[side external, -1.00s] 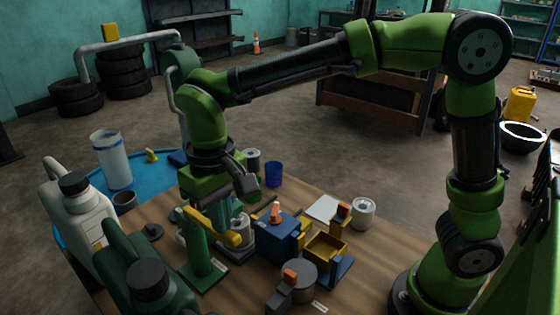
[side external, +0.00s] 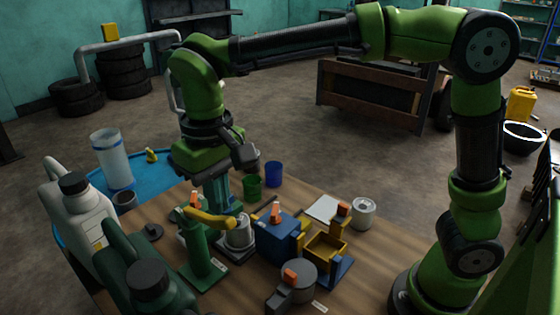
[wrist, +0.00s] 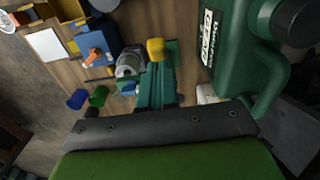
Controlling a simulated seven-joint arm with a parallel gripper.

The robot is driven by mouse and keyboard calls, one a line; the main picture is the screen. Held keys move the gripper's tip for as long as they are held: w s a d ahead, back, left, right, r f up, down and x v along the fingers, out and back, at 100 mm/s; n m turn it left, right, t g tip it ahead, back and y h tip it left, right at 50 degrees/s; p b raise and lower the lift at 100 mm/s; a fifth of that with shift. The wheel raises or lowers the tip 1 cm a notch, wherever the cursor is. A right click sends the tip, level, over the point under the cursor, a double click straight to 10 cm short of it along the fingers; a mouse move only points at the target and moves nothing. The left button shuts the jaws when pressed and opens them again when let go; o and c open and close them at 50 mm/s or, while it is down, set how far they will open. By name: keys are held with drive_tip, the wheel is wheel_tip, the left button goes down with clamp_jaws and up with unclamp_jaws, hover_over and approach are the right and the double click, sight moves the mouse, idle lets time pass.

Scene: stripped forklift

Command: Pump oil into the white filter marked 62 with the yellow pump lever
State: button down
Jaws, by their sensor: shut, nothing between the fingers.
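The green pump (side external: 203,262) stands on the wooden table with its yellow lever (side external: 212,217) near level across its top. The lever's yellow end also shows in the wrist view (wrist: 156,48). The pale metallic-white filter (side external: 240,234) stands upright beside the pump, under the lever's right end; it also shows in the wrist view (wrist: 130,64). I cannot read its number. My gripper (side external: 221,207) points down just behind the lever, its teal fingers shut and empty. I cannot tell whether they touch the lever.
A blue box (side external: 277,243) with an orange piece, a yellow tray (side external: 327,246) and another white filter (side external: 363,213) stand to the right. Green (side external: 252,189) and blue (side external: 273,174) cups stand behind. Large white (side external: 85,222) and dark green (side external: 135,255) jugs crowd the left.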

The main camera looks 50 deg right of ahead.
drive_tip(key=shift+f, duration=3.95)
drive_tip(key=shift+r, duration=3.95)
drive_tip(key=shift+f, duration=0.1)
drive_tip(key=shift+f, duration=3.8)
drive_tip(key=shift+r, duration=3.9)
drive_tip(key=shift+f, duration=0.1)
